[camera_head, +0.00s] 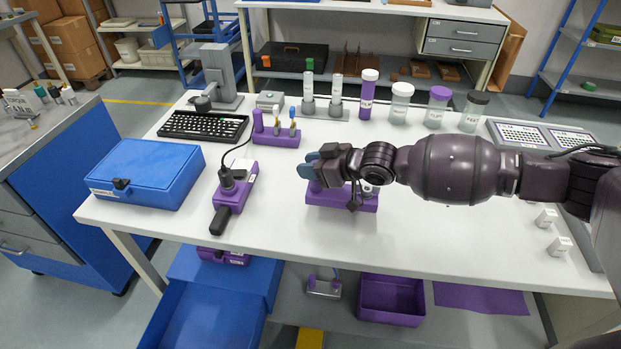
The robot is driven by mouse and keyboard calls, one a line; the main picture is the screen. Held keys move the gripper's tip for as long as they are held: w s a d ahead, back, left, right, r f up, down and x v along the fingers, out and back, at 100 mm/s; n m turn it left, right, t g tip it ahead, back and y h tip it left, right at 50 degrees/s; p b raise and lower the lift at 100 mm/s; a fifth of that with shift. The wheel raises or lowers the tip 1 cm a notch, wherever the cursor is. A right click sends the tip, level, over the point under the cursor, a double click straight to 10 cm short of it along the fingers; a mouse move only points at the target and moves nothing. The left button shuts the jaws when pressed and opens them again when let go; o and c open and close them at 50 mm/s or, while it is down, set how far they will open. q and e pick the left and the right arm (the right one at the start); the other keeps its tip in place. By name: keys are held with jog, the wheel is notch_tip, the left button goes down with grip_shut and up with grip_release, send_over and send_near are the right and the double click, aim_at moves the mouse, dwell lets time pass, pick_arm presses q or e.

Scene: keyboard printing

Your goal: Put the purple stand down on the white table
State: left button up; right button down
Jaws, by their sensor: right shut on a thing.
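The purple stand (342,202) is a low purple block near the middle of the white table (420,260). My right gripper (318,170) comes in from the right, directly over the stand, and is shut on it. The gripper and wrist hide the stand's upper part. I cannot tell whether the stand's base touches the tabletop or hangs slightly above it. My left gripper is not in view.
A purple tool with a black handle (233,190) and a blue case (147,172) lie to the left. Behind are a black keyboard (204,126), a purple holder (276,139) and several lidded jars (400,104). The tabletop in front of the stand is clear.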

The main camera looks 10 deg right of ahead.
aim_at(310, 187)
jog(key=shift+f, duration=1.95)
jog(key=shift+f+b, duration=0.1)
jog(key=shift+b, duration=0.2)
jog(key=c, duration=0.8)
grip_release()
jog(key=shift+r, duration=0.2)
jog(key=p+v, duration=0.1)
jog(key=v, duration=1.1)
jog(key=shift+f, duration=0.1)
